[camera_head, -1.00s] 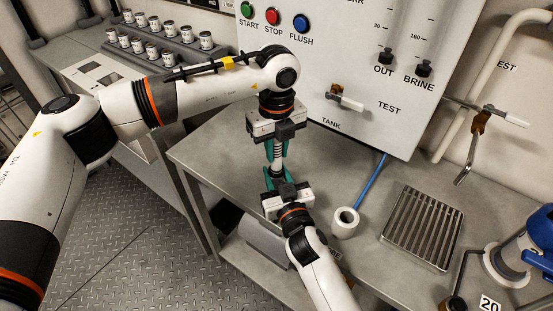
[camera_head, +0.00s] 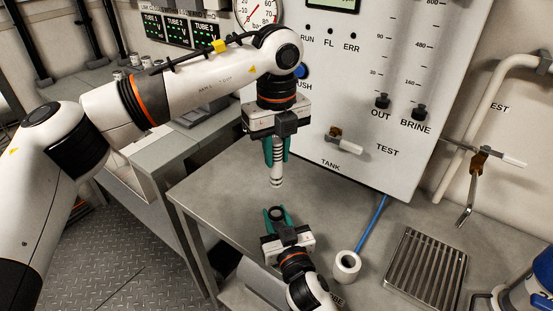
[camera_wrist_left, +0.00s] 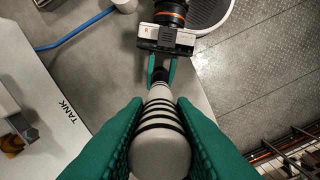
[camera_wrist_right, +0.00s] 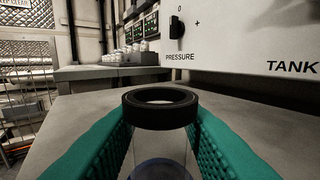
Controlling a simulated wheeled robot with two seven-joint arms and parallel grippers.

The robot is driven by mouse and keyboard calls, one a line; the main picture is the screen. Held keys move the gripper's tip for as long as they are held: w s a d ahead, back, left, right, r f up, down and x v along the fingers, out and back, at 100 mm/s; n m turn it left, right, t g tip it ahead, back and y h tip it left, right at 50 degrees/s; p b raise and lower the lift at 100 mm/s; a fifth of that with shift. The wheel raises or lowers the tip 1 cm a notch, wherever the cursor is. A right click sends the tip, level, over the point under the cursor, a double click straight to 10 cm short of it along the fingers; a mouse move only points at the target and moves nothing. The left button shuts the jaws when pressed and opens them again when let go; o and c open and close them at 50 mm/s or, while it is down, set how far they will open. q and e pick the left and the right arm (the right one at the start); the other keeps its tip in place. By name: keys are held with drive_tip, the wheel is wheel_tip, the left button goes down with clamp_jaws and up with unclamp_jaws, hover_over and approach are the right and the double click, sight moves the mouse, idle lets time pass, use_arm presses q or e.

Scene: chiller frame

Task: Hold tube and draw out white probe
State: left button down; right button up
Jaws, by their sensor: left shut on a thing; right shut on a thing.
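The white probe (camera_head: 277,178) with black bands hangs upright below my left gripper (camera_head: 276,152), which is shut on its upper part. In the left wrist view the probe (camera_wrist_left: 160,155) sits between the green fingers. My right gripper (camera_head: 278,218) is below, shut on the tube (camera_head: 276,213). In the right wrist view the tube (camera_wrist_right: 160,150) is clear, with a black rim, and stands upright between the fingers. Its mouth is open and the probe is not in it. The probe's lower end is above the tube, with a visible gap between them.
A white panel (camera_head: 400,130) with valves stands behind the bench (camera_head: 215,200). A white cup-like ring (camera_head: 346,265), a blue hose (camera_head: 371,225) and a metal grate (camera_head: 427,265) lie to the right. The bench left of the grippers is clear.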

use_arm(q)
drive_tip(key=shift+r, duration=0.45)
use_arm(e)
drive_tip(key=o, duration=1)
drive_tip(key=shift+o, duration=0.2)
